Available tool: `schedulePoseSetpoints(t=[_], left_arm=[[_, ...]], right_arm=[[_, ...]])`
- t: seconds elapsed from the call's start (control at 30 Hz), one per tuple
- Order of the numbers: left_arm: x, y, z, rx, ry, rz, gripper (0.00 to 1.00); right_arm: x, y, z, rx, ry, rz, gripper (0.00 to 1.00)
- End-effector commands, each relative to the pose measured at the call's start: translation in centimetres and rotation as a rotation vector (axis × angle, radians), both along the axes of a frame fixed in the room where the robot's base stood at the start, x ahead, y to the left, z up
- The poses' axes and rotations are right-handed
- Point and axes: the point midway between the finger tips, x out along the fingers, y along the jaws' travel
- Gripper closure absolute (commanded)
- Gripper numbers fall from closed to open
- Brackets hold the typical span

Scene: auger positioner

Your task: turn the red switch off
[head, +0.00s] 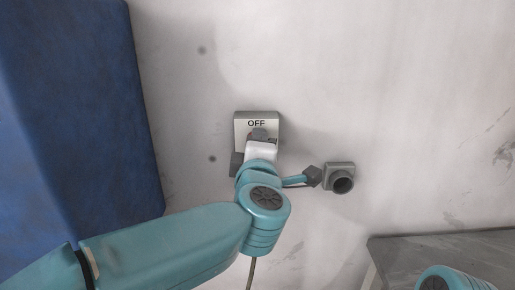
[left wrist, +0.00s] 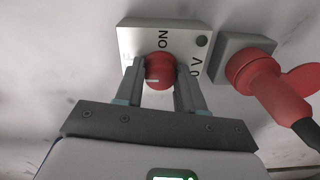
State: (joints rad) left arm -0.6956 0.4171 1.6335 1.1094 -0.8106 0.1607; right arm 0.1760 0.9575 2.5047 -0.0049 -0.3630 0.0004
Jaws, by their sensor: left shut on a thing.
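The red switch (left wrist: 159,72) is a round knob on a light grey switch box (left wrist: 130,45). In the left wrist view the box shows a sideways "ON" above the knob, and a pale mark lies on the knob's lower face. My left gripper (left wrist: 160,88) has one finger on each side of the knob and is shut on it. In the head view the box (head: 243,120) is on the wall with "OFF" at its top, and my left gripper (head: 259,143) covers its lower part and hides the knob. My right gripper is out of view.
In the left wrist view a red plug (left wrist: 277,95) with a dark cable sits in a grey socket (left wrist: 222,56) beside the box. In the head view a grey round-mouthed fitting (head: 340,168) is on the wall to the right. A blue panel (head: 75,110) stands at left; a grey surface (head: 400,258) lies at lower right.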

Motion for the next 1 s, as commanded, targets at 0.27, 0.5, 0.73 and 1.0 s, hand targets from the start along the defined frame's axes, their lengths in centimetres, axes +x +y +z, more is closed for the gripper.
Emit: schedulePoseSetpoints(t=[0.27,0.5,0.73,1.0], left_arm=[[0.0,0.1,0.3,-0.004,-0.004,0.003,0.92],[0.0,0.1,0.1,-0.002,-0.002,0.002,0.39],[-0.6,0.0,0.1,-0.002,-0.002,0.000,0.39],[-6.5,-0.1,0.3,-0.002,-0.004,-0.005,0.39]], right_arm=[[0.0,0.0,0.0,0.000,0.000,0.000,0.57],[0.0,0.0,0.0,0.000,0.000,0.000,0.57],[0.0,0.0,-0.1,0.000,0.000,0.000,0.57],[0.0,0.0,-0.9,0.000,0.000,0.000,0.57]])
